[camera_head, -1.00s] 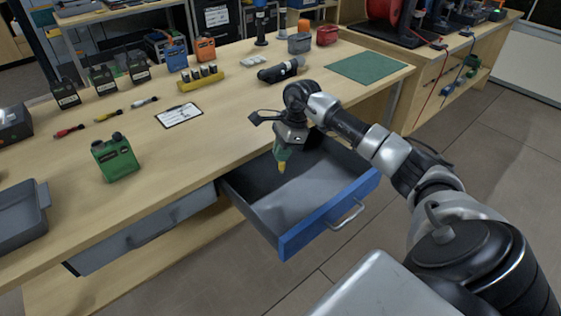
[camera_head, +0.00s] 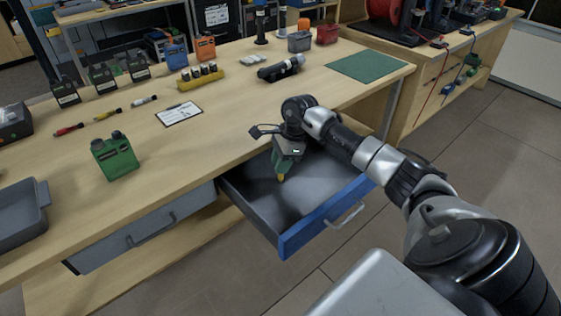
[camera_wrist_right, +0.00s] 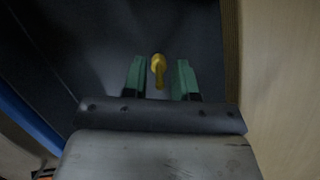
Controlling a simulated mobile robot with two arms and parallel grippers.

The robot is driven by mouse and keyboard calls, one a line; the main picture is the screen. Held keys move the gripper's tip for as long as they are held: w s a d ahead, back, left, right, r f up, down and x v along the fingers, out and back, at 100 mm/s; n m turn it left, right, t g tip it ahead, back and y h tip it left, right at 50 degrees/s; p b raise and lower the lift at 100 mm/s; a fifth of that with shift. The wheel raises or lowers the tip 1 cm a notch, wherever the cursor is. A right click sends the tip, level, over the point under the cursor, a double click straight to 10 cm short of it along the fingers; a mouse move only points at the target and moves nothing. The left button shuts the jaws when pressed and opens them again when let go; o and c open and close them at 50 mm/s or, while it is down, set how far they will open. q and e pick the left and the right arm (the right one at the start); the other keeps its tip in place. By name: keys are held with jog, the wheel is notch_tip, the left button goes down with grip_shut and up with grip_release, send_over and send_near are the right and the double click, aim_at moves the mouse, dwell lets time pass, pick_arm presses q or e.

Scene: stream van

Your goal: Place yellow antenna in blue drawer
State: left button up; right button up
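The blue drawer (camera_head: 325,217) is pulled out from the workbench, with a blue front and a grey inside. My right gripper (camera_head: 284,172) points down inside the drawer, near its bench side. The yellow antenna (camera_head: 281,178) shows at the green fingertips, low in the drawer. In the right wrist view the antenna (camera_wrist_right: 158,68) is between the fingers (camera_wrist_right: 160,78), with a gap on each side, so the gripper is open around it. I cannot tell whether the antenna touches the drawer floor. My left gripper is not in view.
On the bench are a green device (camera_head: 115,157), a clipboard (camera_head: 180,113), a yellow battery holder (camera_head: 200,78), a black cylindrical item (camera_head: 281,69) and a green mat (camera_head: 371,67). The drawer's front half is empty.

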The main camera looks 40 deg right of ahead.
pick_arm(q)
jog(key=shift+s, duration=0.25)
pick_arm(e)
jog(key=shift+o, duration=0.2)
jog(key=shift+r, duration=0.2)
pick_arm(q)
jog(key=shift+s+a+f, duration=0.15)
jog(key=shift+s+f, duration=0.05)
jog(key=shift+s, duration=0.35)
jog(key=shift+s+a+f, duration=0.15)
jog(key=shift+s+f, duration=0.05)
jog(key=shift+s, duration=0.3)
pick_arm(e)
jog(key=v, duration=1.2)
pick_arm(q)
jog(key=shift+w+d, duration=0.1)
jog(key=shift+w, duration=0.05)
pick_arm(e)
jog(key=shift+f, duration=0.1)
